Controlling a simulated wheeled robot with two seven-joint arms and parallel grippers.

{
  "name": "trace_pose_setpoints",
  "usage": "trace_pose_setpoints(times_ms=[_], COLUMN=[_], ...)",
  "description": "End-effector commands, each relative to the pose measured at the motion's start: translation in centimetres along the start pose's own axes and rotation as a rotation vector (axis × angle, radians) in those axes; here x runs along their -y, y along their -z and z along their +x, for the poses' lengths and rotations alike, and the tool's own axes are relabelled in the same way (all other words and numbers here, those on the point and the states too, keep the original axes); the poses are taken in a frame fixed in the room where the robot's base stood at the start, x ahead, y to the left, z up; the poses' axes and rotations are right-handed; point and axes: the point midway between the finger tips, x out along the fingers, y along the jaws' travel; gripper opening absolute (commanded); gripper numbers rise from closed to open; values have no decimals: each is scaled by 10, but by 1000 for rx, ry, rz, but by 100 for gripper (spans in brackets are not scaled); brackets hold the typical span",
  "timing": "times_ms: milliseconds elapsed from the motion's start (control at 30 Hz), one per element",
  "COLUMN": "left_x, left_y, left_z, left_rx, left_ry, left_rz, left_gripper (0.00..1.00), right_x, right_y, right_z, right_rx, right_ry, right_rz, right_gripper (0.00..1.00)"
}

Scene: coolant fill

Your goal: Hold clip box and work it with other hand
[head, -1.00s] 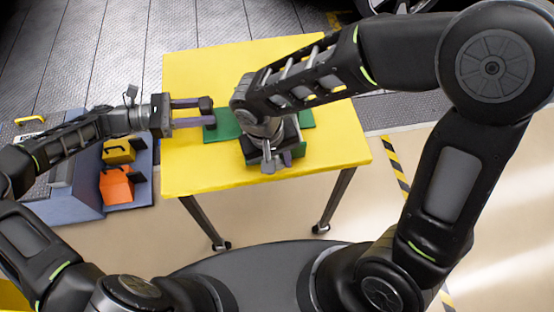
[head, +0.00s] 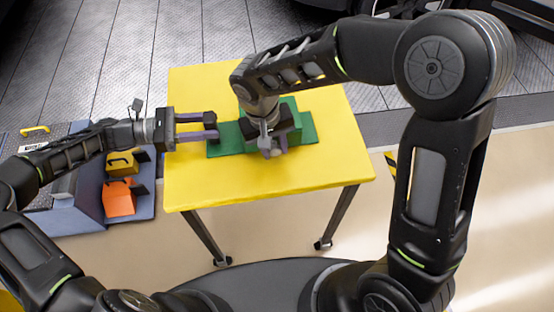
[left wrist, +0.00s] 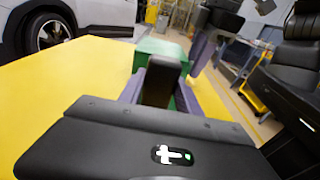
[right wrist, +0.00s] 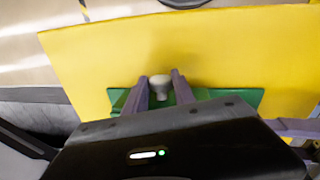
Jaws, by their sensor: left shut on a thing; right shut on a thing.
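My left gripper (head: 211,127) reaches in level from the left and is shut on the box's left side; the contact is hard to see. My right gripper (head: 275,148) points down over the front of the box. In the right wrist view its purple fingers (right wrist: 160,80) are shut around a pale grey knob (right wrist: 160,88).
The yellow table (head: 330,172) is bare around the mat. A vehicle stands behind the table.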

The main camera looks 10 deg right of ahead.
Motion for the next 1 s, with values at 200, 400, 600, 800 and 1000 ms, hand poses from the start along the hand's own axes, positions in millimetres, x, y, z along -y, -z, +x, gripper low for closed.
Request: trace_pose_setpoints(times_ms=[200,400,600,800,1000], left_x=[4,3,2,2,2], left_y=[0,0,0,0,0], left_z=[3,2,1,1,1], left_rx=[4,3,3,2,2], left_ry=[14,12,9,7,6], left_rz=[0,0,0,0,0], left_gripper=[8,8,8,8,8], right_x=[1,0,0,0,0], right_y=[2,2,1,1,1], right_z=[-1,-1,0,-2,-22], right_rx=[-8,-6,-4,-4,-7], right_ry=[4,3,2,1,1], right_rz=[3,3,3,3,3], right_gripper=[0,46,53,53,53])
